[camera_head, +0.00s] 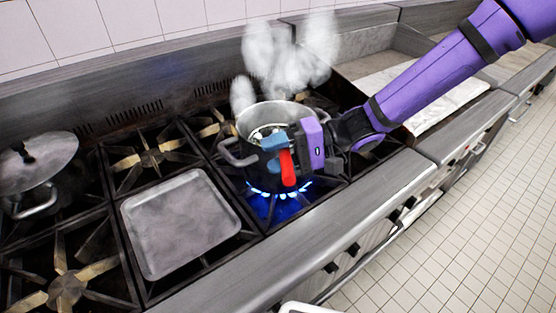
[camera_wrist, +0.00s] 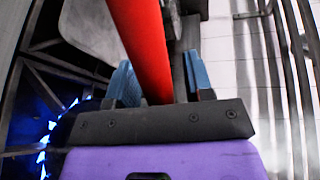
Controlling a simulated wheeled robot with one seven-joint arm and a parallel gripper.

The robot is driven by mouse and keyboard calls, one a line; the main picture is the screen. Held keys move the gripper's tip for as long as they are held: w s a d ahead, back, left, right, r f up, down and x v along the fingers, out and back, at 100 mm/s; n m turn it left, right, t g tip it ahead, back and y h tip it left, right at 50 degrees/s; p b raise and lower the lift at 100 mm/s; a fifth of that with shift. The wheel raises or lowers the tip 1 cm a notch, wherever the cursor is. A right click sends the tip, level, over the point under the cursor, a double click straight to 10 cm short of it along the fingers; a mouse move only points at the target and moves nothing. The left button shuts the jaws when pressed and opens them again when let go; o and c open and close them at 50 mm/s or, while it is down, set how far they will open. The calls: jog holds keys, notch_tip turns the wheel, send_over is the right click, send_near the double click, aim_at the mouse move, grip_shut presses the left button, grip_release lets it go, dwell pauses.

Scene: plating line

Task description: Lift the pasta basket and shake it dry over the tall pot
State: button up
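The tall pot (camera_head: 243,151) stands on a lit burner, in the head view. Inside its rim the basket's mesh top (camera_head: 266,131) shows in part; its lower part is hidden in the pot. A red handle (camera_head: 287,168) slopes down outside the pot's near side. My gripper (camera_head: 279,150) is at this handle, beside the pot. In the wrist view the red handle (camera_wrist: 145,45) runs between the blue finger pads of my gripper (camera_wrist: 162,85). A narrow dark strip shows between the handle and the right pad, so I cannot tell whether the pads press on it.
Blue flames (camera_head: 278,191) burn under the pot and steam (camera_head: 288,55) rises above it. A flat square tray (camera_head: 181,222) lies on the stove to the left. A lidded pot (camera_head: 37,172) stands at the far left. A light-topped recessed counter (camera_head: 430,95) lies at right.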

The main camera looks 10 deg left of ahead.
grip_shut()
jog(key=shift+r, duration=0.1)
notch_tip(320, 180, up, 18)
dwell(0.6)
notch_tip(320, 180, down, 8)
dwell(1.3)
